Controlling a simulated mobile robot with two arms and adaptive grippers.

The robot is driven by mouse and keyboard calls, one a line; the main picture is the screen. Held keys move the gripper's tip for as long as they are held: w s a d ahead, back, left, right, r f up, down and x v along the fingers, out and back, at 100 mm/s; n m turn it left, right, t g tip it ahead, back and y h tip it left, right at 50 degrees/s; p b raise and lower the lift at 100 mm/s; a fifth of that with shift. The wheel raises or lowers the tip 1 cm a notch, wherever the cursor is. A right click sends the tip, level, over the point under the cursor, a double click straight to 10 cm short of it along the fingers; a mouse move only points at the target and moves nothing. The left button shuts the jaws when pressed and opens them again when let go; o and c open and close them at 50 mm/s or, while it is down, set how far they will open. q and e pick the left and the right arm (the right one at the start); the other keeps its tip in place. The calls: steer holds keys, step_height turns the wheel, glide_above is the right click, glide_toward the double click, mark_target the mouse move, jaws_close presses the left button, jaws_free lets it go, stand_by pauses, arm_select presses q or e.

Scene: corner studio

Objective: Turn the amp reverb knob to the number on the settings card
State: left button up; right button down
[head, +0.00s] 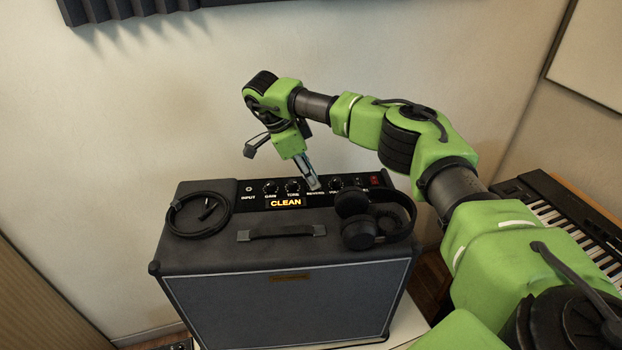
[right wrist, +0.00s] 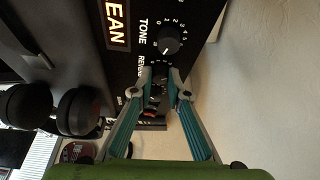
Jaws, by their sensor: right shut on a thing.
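The dark guitar amp (head: 285,305) stands below my right arm, with a black control panel (head: 256,188) along its top back edge. My right gripper (head: 313,184) reaches down onto the panel at the label REVERB. In the right wrist view its fingertips (right wrist: 160,80) are closed around the reverb knob (right wrist: 158,90), which is mostly hidden between them. I cannot read where the knob points. The tone knob (right wrist: 169,46) shows its number scale just beside the fingers. No settings card shows in either view. My left gripper is not in view.
A coiled black cable (head: 198,215) and black headphones (head: 374,220) lie on the amp top, around its handle (head: 281,233). The gain knob (head: 270,187) and volume knob (head: 335,184) sit along the panel. A keyboard (head: 570,230) stands right.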

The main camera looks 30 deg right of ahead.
steer(key=shift+w+m+g, duration=0.1)
steer(key=shift+m+g, duration=0.3)
steer(key=shift+m, duration=0.7)
steer(key=c, duration=1.9)
jaws_free()
steer(key=v, duration=1.2)
steer(key=shift+d+r, duration=0.1)
steer(key=shift+d, duration=0.1)
